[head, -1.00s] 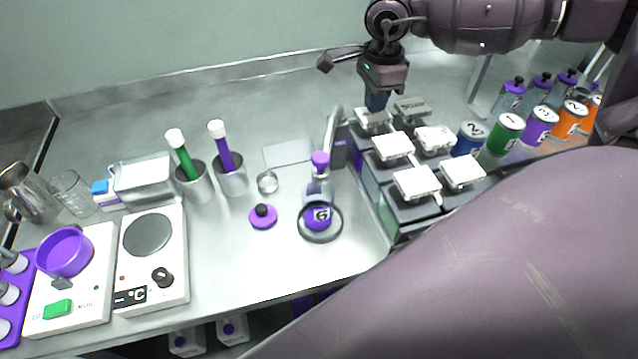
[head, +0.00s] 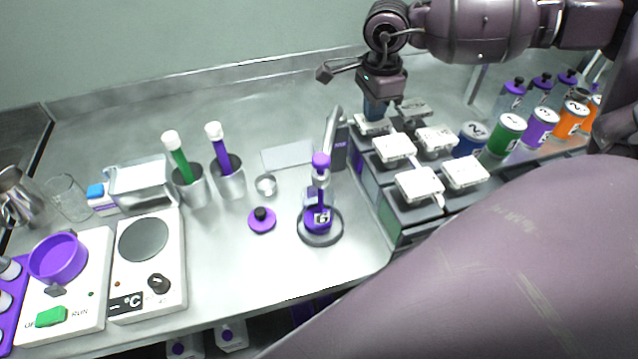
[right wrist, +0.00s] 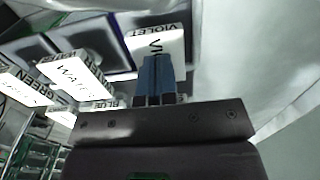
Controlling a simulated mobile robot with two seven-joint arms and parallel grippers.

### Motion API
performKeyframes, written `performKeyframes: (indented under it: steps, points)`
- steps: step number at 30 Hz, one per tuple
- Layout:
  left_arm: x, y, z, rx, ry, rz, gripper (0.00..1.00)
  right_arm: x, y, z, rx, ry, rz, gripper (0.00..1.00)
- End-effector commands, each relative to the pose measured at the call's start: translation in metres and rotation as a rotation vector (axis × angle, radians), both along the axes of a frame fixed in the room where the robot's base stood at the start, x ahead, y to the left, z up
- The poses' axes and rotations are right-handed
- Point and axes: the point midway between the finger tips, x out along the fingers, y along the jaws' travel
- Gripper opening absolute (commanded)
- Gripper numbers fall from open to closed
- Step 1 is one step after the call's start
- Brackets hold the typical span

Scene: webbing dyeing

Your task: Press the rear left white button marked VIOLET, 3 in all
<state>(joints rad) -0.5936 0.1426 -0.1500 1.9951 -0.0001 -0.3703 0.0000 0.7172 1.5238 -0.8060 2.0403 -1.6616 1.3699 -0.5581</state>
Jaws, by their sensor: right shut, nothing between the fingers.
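The rear left white button marked VIOLET (head: 364,128) is at the back left of a dark block of several white buttons. The right wrist view shows its lettered white top (right wrist: 170,42). My right gripper (head: 376,113) points down onto this button with its blue fingers shut and empty. In the right wrist view the fingertips (right wrist: 155,78) overlap the button's face and appear to touch it. They hide part of the lettering. How far the button is pushed in cannot be told. My left gripper is not in view.
Other white buttons stand close by, including the one marked WATER (right wrist: 75,75). A purple-capped bottle (head: 319,205) stands on a round dark base left of the block. Several labelled cans, among them a green one (head: 503,135), stand to the right.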

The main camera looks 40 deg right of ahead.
Motion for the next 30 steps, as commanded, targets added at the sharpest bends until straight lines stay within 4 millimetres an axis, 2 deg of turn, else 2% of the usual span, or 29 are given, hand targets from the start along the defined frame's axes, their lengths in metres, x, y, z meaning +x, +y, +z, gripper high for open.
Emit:
performKeyframes:
  steps: [15,30]
  points:
    - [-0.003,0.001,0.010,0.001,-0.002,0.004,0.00,0.000,0.000,0.022,0.000,0.001,0.000,0.00]
    - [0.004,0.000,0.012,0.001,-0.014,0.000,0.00,0.000,0.000,0.022,0.000,0.001,0.000,0.00]
